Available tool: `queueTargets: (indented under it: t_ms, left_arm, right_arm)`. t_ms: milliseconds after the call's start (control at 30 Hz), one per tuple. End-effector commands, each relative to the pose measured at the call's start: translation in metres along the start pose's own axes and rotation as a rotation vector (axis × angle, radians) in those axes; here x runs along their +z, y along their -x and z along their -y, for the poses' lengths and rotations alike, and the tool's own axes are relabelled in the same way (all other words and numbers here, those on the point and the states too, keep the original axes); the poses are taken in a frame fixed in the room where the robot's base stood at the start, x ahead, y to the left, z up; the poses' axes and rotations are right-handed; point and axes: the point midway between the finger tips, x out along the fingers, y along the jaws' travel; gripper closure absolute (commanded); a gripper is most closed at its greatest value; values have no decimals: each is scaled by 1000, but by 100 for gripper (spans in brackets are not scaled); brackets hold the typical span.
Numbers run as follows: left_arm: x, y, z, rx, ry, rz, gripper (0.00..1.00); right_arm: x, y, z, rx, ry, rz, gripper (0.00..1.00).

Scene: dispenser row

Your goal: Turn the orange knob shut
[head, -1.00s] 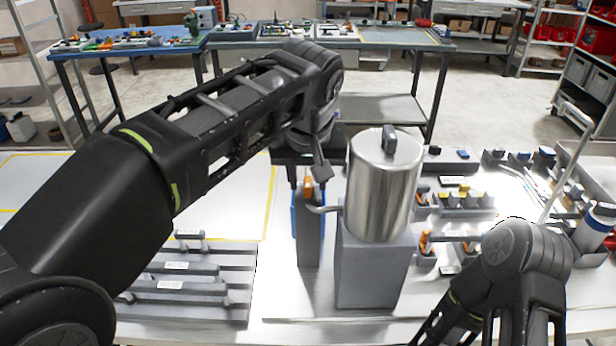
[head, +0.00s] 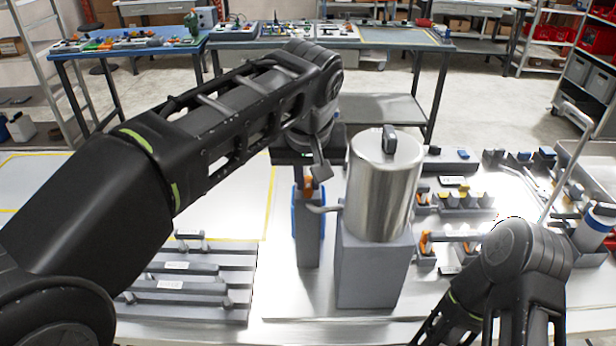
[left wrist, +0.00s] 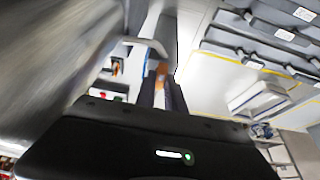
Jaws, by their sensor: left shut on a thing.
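The small orange knob (head: 308,188) sits at the spout (head: 322,209) on the left side of the shiny metal tank (head: 377,190). My left gripper (head: 305,181) points down from above and is shut on the knob. In the left wrist view the orange knob (left wrist: 161,73) shows between the dark fingers (left wrist: 162,97), and that picture is partly blurred. The fingers hide part of the knob. My right arm (head: 520,270) is at the lower right. Its gripper is not in view.
The tank stands on a grey block (head: 372,270). A grey post with blue edges (head: 309,240) stands below the knob. A grey rack with handles (head: 190,285) lies at left. Several small fixtures, including an orange one (head: 426,243), stand right of the tank.

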Motion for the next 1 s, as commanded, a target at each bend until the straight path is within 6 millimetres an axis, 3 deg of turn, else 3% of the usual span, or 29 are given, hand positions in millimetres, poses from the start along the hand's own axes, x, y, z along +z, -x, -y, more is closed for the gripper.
queueTargets:
  t_ms: [467,1000]
  left_arm:
    - [0,0,1,36,-83,2,100]
    - [-2,0,5,202,-480,3,100]
  right_arm:
    - [0,1,0,0,0,0,64]
    - [1,11,3,3,-2,3,64]
